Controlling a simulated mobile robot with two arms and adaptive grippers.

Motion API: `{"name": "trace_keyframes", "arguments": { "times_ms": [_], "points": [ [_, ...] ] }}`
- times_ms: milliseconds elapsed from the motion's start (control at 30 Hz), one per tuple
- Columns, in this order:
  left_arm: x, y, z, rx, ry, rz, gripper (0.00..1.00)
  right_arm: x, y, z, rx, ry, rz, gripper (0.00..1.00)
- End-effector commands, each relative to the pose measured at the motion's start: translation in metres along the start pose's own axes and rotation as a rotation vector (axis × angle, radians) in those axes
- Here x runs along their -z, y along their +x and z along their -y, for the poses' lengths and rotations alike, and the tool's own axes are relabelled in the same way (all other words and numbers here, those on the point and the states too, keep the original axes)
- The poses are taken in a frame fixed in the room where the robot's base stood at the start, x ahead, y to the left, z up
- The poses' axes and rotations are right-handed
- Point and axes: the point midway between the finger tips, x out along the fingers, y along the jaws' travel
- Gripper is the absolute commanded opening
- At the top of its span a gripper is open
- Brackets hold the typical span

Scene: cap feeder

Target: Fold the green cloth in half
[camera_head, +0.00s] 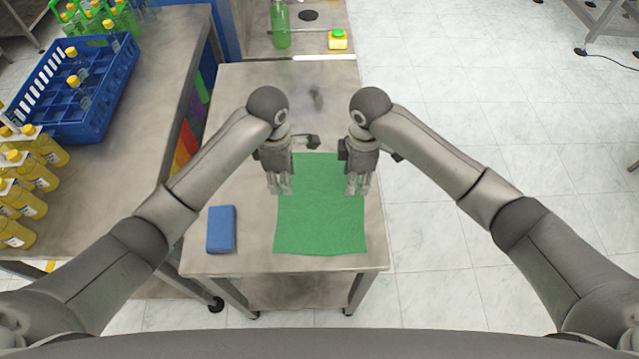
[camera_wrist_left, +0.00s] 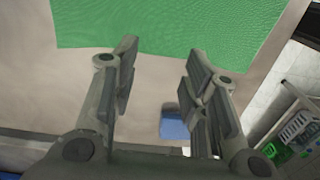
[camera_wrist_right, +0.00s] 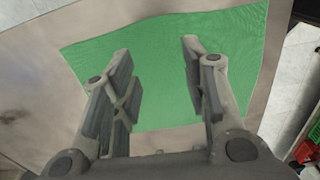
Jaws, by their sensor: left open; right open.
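The green cloth (camera_head: 320,220) lies flat and spread out on the metal table, near its front edge. My left gripper (camera_head: 281,192) is above the cloth's left edge, pointing down, open and empty. My right gripper (camera_head: 357,192) is above the cloth's right edge, also pointing down, open and empty. In the left wrist view the cloth (camera_wrist_left: 180,22) lies past the open fingers. In the right wrist view the cloth (camera_wrist_right: 165,60) lies under and between the open fingers. Both grippers appear apart from the cloth.
A folded blue cloth or pad (camera_head: 221,229) lies on the table (camera_head: 235,262) left of the green cloth. A blue crate (camera_head: 100,100) and several yellow bottles (camera_head: 28,170) stand on the left bench.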

Motion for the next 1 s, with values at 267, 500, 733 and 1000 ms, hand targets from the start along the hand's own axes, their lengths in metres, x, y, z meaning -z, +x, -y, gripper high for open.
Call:
{"name": "trace_keyframes", "arguments": {
  "times_ms": [267,500,733,1000],
  "points": [
    [0.004,0.02,-0.004,0.009,-0.048,-0.015,0.41,-0.005,0.02,-0.004,0.008,-0.012,0.015,0.41],
    [0.004,0.057,-0.003,0.008,-0.048,-0.014,0.41,-0.005,0.057,-0.004,0.006,-0.01,0.015,0.41],
    [0.004,0.076,-0.004,0.006,-0.047,-0.012,0.41,-0.005,0.075,-0.004,0.004,-0.011,0.013,0.41],
    [0.004,0.078,-0.004,0.005,-0.046,-0.011,0.41,-0.005,0.077,-0.005,0.003,-0.011,0.013,0.41]
  ]
}}
